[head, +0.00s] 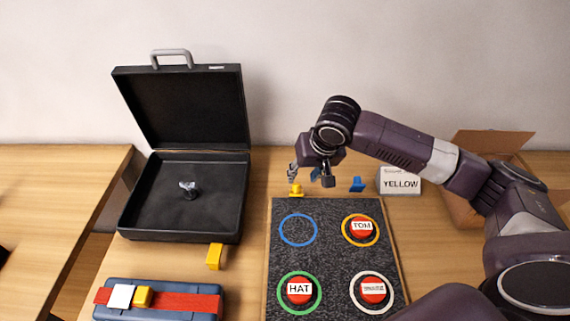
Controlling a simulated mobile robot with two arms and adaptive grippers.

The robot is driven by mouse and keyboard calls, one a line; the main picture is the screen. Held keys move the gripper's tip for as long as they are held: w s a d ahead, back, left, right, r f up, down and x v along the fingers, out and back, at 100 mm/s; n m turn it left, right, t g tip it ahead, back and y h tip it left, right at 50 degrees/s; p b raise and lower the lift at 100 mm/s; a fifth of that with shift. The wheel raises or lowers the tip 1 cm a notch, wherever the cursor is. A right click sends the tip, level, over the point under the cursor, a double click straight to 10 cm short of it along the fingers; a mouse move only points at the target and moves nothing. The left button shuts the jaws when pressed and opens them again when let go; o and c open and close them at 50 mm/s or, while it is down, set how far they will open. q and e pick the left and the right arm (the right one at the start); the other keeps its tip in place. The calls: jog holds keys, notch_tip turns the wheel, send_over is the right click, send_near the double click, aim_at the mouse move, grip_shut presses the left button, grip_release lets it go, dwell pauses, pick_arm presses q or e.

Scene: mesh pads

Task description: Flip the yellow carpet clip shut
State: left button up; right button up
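The yellow carpet clip (296,190) is a small piece at the back left edge of the dark speckled carpet pad (333,262). It looks upright, but it is too small to tell its exact angle. My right gripper (311,177) comes in from the right and hangs over the back edge of the pad. Its two fingers are apart, with the left finger just above the yellow clip; I cannot tell whether they touch. A blue clip (357,184) stands to the right along the same edge. My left gripper is out of view.
The pad carries coloured rings and red labelled buttons (299,289). A "YELLOW" card (400,183) and a cardboard box (488,143) are at the right. An open black case (130,222), a yellow block (214,256) and a red-strapped blue box (205,311) are at the left.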

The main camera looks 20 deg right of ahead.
aim_at(297, 184)
jog(key=x, duration=0.3)
jog(key=shift+s+p, duration=0.15)
jog(key=shift+p, duration=0.15)
jog(key=x, duration=0.2)
jog(key=shift+w+f, duration=0.2)
jog(key=shift+f, duration=0.15)
jog(key=shift+x, duration=0.85)
jog(key=c, duration=0.4)
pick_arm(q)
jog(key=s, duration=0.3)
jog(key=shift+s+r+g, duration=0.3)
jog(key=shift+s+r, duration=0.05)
pick_arm(e)
jog(key=shift+w, duration=0.1)
grip_shut()
